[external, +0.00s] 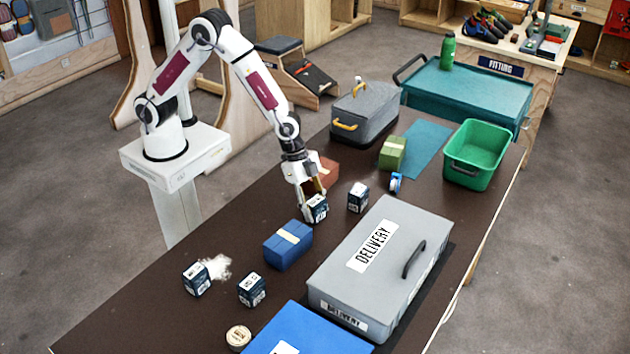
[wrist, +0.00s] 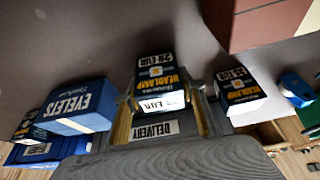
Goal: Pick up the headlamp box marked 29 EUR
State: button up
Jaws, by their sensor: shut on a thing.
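My gripper (external: 315,197) points down over the dark table and is shut on a small dark-blue headlamp box (external: 317,210). In the wrist view the held box (wrist: 160,72) shows a yellow HEADLAMP print and a price that seems to read 29 EUR. I cannot tell whether its base is clear of the table. A similar headlamp box (external: 358,198) stands apart just to the right; its price is hard to read in the wrist view (wrist: 238,85).
A blue eyelets box (external: 283,252) and a large grey DELIVERY box (external: 335,280) lie in front. Two more small dark boxes (external: 196,280) (external: 251,291) stand at the front left, near white powder (external: 217,267). A reddish-brown box (external: 329,170) is just behind my gripper.

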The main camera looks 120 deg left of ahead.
aim_at(315, 201)
notch_tip(315, 201, up, 10)
jog(key=shift+f, duration=0.1)
dwell(0.5)
